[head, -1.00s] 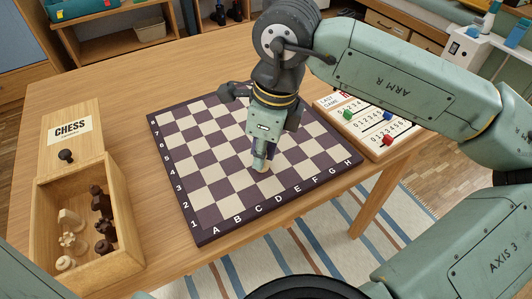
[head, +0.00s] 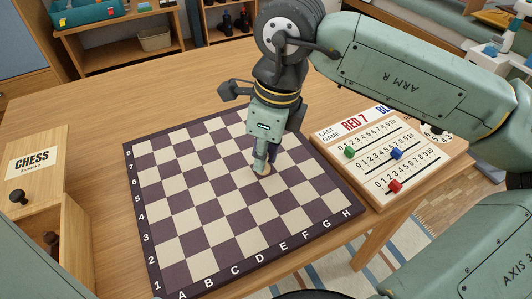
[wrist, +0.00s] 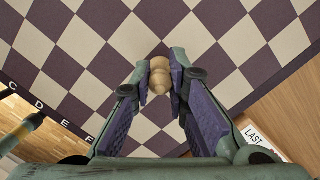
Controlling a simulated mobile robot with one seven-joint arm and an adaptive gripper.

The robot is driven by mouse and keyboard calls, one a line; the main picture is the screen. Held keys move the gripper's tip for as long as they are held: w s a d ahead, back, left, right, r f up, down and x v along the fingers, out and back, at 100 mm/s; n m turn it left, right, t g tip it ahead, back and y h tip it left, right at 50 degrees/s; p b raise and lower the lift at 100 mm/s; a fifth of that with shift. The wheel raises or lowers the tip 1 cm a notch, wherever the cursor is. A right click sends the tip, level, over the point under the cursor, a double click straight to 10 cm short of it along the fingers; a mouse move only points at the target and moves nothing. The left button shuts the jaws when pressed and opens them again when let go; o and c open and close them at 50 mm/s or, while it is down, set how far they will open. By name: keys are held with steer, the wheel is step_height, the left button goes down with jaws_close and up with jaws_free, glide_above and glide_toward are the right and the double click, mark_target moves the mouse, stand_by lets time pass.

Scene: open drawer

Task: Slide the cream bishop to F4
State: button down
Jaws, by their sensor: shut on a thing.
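The cream bishop (head: 263,170) is upright on the chessboard (head: 325,212), around the F file near the middle ranks. My gripper's fingers hide part of it, so its exact square is hard to confirm. My gripper (head: 262,160) points down over the board and is shut on the bishop. In the wrist view, the bishop (wrist: 159,76) sits between the two fingertips (wrist: 160,82), with its rounded top toward the camera. The squares around it are bare.
The scoreboard (head: 418,165) with coloured sliders lies close to the board's right edge. The open wooden chess box (head: 74,240) with its lid (head: 40,165) is at the left. No other pieces show on the board.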

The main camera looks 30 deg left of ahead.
steer(key=shift+w, duration=0.15)
steer(key=c, duration=1.5)
jaws_free()
steer(key=r, duration=0.4)
steer(key=d+r, duration=0.1)
steer(key=r, duration=0.7)
steer(key=shift+w+d, duration=0.15)
steer(key=shift+d, duration=0.2)
